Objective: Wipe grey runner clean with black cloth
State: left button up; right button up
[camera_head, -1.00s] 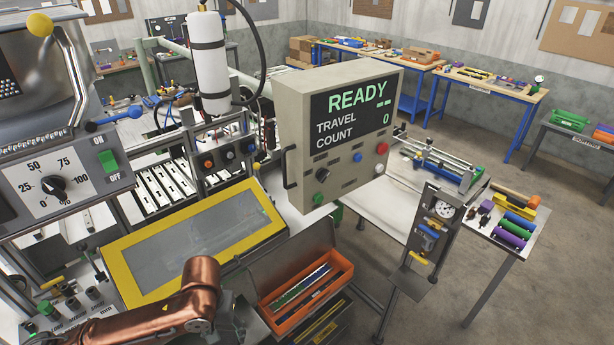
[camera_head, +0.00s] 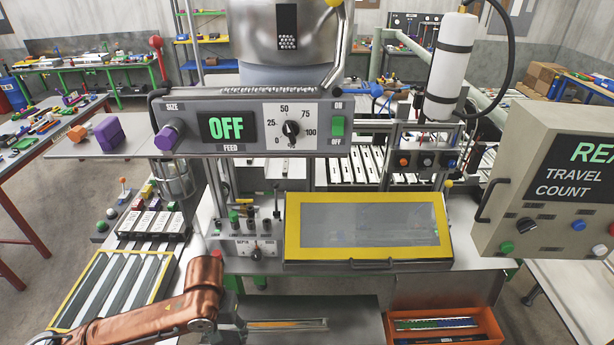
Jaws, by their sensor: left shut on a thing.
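My copper left arm comes in from the bottom left, and the dark left gripper (camera_head: 231,318) is at its end, low in the picture. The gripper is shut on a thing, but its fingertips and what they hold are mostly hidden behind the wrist. Several long grey runners (camera_head: 121,282) lie side by side in a yellow-edged tray (camera_head: 163,276) at the left, beyond the forearm. I cannot tell which one is the task's runner. I cannot make out the black cloth. My right gripper is not in view.
A yellow-framed window (camera_head: 366,196) covers the bench's middle. The feed panel (camera_head: 229,128) reads OFF above it. An orange bin (camera_head: 490,322) stands at the lower right, below the counter box (camera_head: 530,176). A long shallow rail or tray (camera_head: 287,324) lies right of my gripper.

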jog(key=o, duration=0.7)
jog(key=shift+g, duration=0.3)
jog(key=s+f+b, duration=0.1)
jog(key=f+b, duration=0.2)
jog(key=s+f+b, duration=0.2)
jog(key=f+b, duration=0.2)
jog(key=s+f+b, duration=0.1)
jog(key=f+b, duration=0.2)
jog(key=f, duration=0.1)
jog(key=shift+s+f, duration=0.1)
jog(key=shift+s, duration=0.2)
pick_arm(q)
notch_tip(320, 180, down, 13)
jog(key=shift+w+f+g, duration=0.15)
jog(key=shift+g, duration=0.15)
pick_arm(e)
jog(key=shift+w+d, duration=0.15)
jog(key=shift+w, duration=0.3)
pick_arm(q)
jog(key=shift+a, duration=0.1)
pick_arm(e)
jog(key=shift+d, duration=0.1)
